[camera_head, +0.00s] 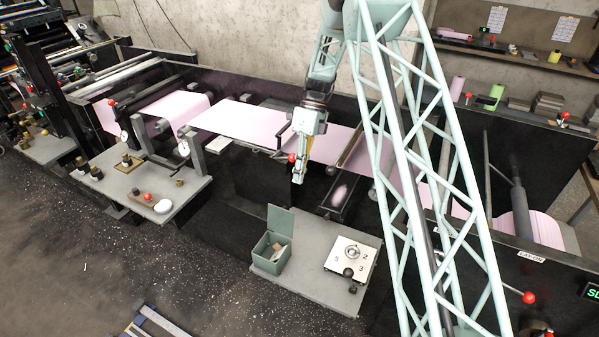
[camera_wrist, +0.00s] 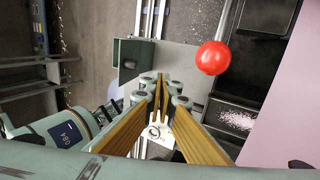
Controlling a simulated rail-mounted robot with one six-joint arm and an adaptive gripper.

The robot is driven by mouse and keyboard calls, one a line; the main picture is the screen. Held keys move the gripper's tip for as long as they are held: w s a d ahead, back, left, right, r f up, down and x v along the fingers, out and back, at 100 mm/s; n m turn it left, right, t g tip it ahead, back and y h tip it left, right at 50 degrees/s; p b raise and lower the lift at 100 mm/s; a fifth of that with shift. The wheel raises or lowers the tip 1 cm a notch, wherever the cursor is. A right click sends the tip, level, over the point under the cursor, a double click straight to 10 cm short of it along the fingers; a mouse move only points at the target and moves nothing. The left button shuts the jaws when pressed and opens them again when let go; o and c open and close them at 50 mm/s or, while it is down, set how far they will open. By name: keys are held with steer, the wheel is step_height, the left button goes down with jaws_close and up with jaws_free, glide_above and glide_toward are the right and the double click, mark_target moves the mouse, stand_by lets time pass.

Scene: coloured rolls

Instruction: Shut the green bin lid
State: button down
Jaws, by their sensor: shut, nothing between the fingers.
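The green bin (camera_head: 270,256) stands on a grey side table. Its lid (camera_head: 280,220) is open and stands upright along the far edge; small pale items show inside. In the wrist view the bin (camera_wrist: 128,72) is seen from above, beyond my fingers; which part is the lid is hard to tell there. My gripper (camera_head: 298,179) is above and beyond the bin, slightly to its right, touching neither bin nor lid. In the wrist view the tips of my gripper (camera_wrist: 165,86) are together with nothing between them.
A red ball knob (camera_head: 292,158) is close to my gripper and looms large in the wrist view (camera_wrist: 213,57). A white dial plate (camera_head: 351,256) lies right of the bin. Pink web (camera_head: 240,121) runs along the machine behind. Open floor lies left of the table.

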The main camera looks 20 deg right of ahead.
mark_target(283, 219)
steer(key=s+a+f, duration=0.4)
steer(key=s+f, duration=0.1)
steer(key=shift+a+b, duration=0.4)
steer(key=shift+f, duration=0.1)
stand_by(0.3)
